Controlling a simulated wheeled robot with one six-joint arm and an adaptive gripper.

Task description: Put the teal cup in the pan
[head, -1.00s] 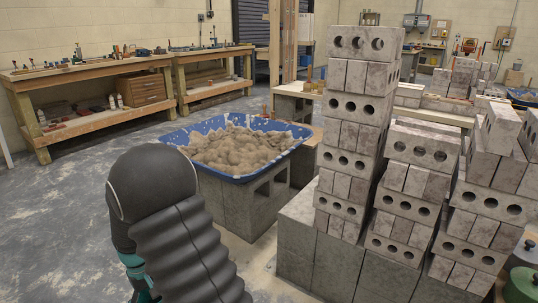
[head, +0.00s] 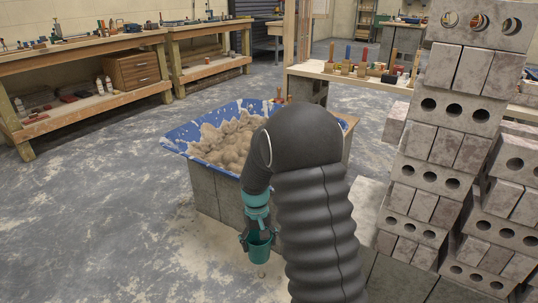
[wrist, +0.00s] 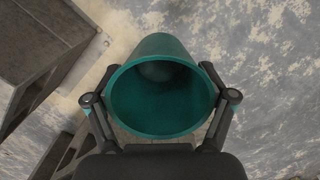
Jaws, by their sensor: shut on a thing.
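The teal cup (head: 260,251) hangs in my gripper (head: 258,238), low in front of the concrete blocks under the blue pan. In the wrist view my gripper (wrist: 160,76) has one finger on each side of the cup (wrist: 165,125) and is shut on it. The open mouth of the cup faces the wrist camera, and the inside looks empty. The blue pan (head: 180,139) is a wide tub heaped with brown mortar, behind and above the cup. My arm hides the pan's right part.
Grey concrete blocks (head: 205,190) hold up the pan. A tall stack of holed bricks (head: 455,115) stands close on the right. Workbenches (head: 85,50) line the left wall. A plank (head: 345,75) with tools lies behind the pan. The floor (head: 100,220) at left is clear.

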